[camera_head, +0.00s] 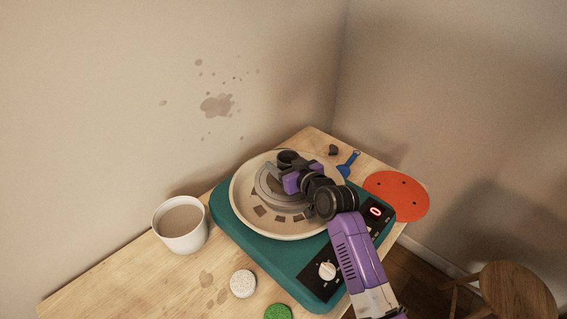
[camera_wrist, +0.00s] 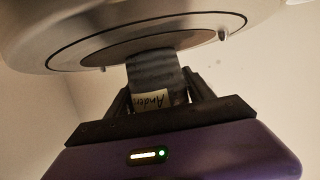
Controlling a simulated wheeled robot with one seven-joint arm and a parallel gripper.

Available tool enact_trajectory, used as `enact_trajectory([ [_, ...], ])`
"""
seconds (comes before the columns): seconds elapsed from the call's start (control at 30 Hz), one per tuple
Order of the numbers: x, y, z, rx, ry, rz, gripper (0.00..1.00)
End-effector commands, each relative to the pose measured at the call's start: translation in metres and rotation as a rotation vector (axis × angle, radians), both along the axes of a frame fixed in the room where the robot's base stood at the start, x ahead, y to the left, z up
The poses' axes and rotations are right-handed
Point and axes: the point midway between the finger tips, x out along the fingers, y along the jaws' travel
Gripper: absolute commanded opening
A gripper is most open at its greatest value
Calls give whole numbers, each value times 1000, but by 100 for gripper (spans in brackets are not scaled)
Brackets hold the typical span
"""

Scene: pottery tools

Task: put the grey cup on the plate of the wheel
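The grey cup (camera_head: 287,157) is small and dark, over the far part of the wheel's pale plate (camera_head: 243,205). In the wrist view the cup (camera_wrist: 153,72) is a dark ribbed cylinder with a pale label reading "Ander...". My gripper (camera_head: 290,170) reaches over the plate from the front right. In the wrist view the gripper's fingers (camera_wrist: 156,88) lie against both sides of the cup and appear shut on it. I cannot tell whether the cup's base touches the plate. The teal wheel base (camera_head: 265,258) carries the plate, which has a grey ring and brown patches.
A white pot with brown contents (camera_head: 180,226) stands left of the wheel. A speckled disc (camera_head: 243,284) and a green disc (camera_head: 278,313) lie in front. An orange disc (camera_head: 396,197), a blue tool (camera_head: 348,163) and a small dark piece (camera_head: 333,150) lie behind and right. A wall rises behind the table.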

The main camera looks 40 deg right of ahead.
Motion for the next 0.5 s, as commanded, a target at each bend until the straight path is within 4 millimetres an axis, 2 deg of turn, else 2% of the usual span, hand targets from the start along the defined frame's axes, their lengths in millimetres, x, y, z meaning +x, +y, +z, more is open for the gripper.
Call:
enact_trajectory([
  [0.43,0,0,5,0,0,0,76],
  [0.5,-6,2,4,0,0,0,76],
])
